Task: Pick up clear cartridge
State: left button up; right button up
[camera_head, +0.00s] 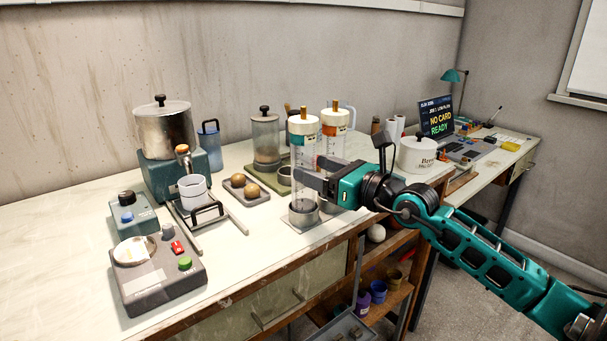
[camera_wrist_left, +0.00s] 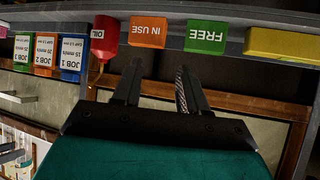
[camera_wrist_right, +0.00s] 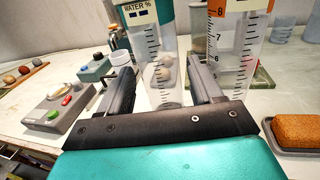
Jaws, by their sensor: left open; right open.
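Two clear cartridges stand upright on the bench. The one with the teal band (camera_head: 303,148) is nearer; the one with the orange band (camera_head: 334,120) is just behind it to the right. My right gripper (camera_head: 308,172) is open, its fingers level at the nearer cartridge's lower half. In the right wrist view, the teal-banded cartridge (camera_wrist_right: 162,42) shows between the open fingers (camera_wrist_right: 160,68), and the orange-banded one (camera_wrist_right: 237,45) is right of them. Contact cannot be told. My left gripper (camera_wrist_left: 159,66) is open and empty, away from the cartridges.
A sponge on a dish (camera_wrist_right: 295,130) lies right of my right gripper. A tray of brown balls (camera_head: 247,189), a grey control box (camera_head: 160,280) and a metal pot (camera_head: 166,130) stand left. In the left wrist view are coloured blocks, including a green FREE block (camera_wrist_left: 206,35).

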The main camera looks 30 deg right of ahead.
aim_at(297, 161)
jog(key=shift+x, duration=2.7)
jog(key=shift+c, duration=0.5)
jog(key=shift+r, duration=0.1)
jog(key=c, duration=0.7)
